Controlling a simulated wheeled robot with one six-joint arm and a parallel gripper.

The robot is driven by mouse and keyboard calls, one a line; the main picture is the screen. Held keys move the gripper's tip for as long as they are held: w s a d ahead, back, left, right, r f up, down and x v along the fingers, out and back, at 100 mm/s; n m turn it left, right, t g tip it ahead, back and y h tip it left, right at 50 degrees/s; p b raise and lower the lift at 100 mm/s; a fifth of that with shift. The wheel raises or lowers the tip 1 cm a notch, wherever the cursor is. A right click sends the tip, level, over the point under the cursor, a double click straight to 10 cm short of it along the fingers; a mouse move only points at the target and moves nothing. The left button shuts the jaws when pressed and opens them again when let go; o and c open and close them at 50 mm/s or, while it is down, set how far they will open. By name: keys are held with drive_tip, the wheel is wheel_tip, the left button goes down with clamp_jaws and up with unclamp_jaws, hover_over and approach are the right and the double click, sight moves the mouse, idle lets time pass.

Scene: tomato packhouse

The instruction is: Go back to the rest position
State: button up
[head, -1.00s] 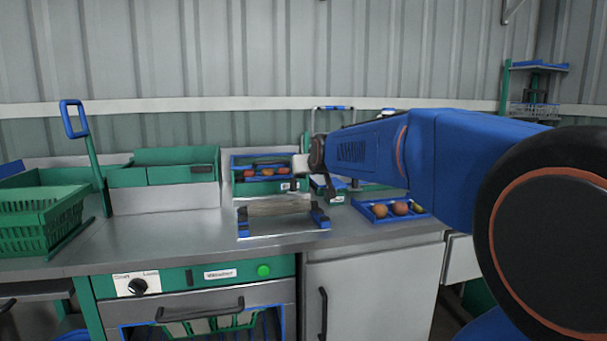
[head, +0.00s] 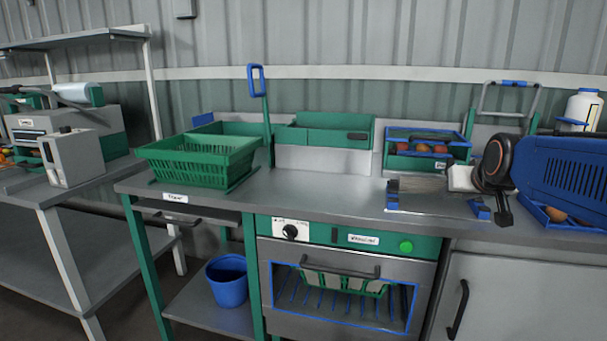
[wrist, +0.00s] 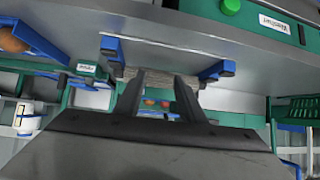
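My gripper (wrist: 157,92) is open in the wrist view, its two dark fingers apart with nothing held between them. In the head view my gripper (head: 503,214) hangs at the right, over the counter (head: 320,197), and its fingers cannot be told apart there. It is beside the right end of a low stand with blue ends and a pale slab (head: 424,186). Whether it touches the stand is unclear.
A green crate with tomatoes (head: 430,160) stands behind the stand. A green basket (head: 197,163) and a blue-handled lever (head: 257,80) are left on the counter. A white bottle (head: 583,108) is at back right. The middle counter is clear. A blue bucket (head: 228,283) sits below.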

drive_tip(key=s+a+f+n+g+y, duration=0.1)
drive_tip(key=s+a+f+g, duration=0.3)
drive_tip(key=s+f, duration=0.75)
drive_tip(key=s+a+f+n+g+y, duration=0.15)
drive_tip(key=s+a+f, duration=0.5)
drive_tip(key=s, duration=0.95)
wheel_tip(320, 180, up, 26)
drive_tip(key=f+m+t+h, duration=0.1)
drive_tip(key=m+t+h, duration=0.35)
drive_tip(key=t, duration=0.35)
hover_over(452, 159)
drive_tip(key=s+a, duration=0.2)
drive_tip(key=s, duration=0.6)
drive_tip(key=s+a, duration=0.3)
drive_tip(key=s, duration=0.6)
drive_tip(key=n, duration=0.1)
drive_tip(key=x, duration=1.7)
drive_tip(key=shift+w+r, duration=0.1)
drive_tip(key=shift+w, duration=0.05)
clamp_jaws()
